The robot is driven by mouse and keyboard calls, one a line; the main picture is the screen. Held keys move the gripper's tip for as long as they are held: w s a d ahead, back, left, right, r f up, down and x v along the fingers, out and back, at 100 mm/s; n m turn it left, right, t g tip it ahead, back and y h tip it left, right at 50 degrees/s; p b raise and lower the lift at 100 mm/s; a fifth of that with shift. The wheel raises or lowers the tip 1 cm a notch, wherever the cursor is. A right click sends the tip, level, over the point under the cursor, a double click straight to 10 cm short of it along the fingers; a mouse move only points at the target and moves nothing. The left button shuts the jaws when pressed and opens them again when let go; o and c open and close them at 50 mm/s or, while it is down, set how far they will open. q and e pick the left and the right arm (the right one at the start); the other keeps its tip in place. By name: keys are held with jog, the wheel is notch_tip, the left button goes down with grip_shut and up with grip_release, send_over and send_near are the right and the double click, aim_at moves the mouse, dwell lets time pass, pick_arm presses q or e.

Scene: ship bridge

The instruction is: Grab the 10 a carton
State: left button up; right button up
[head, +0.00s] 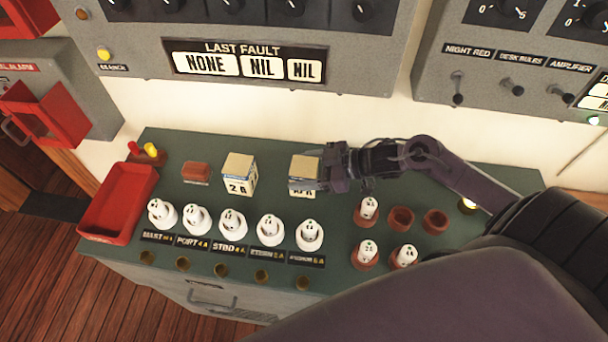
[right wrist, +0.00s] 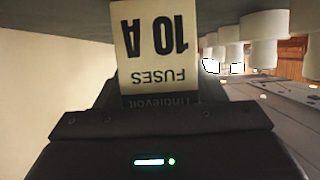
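The 10 A carton (head: 304,166) stands on the green console top, a small box with a tan top and a white printed front. In the right wrist view the 10 A carton (right wrist: 157,45) appears upside down, reading "10 A FUSES", close in front of the gripper. My right gripper (head: 322,178) is at the carton's right side, and its fingers partly cover the carton's front. Dark finger edges show on both sides of the carton in the wrist view. Whether they press on it is hidden. My left gripper is not in view.
A red tray (head: 118,203) lies at the left end. White fuses (head: 232,222) in holders line the front; more holders (head: 401,218) are right. The panel wall (head: 260,110) rises behind.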

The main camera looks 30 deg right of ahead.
jog(key=shift+r, duration=0.1)
jog(key=c, duration=0.8)
jog(key=shift+c, duration=0.2)
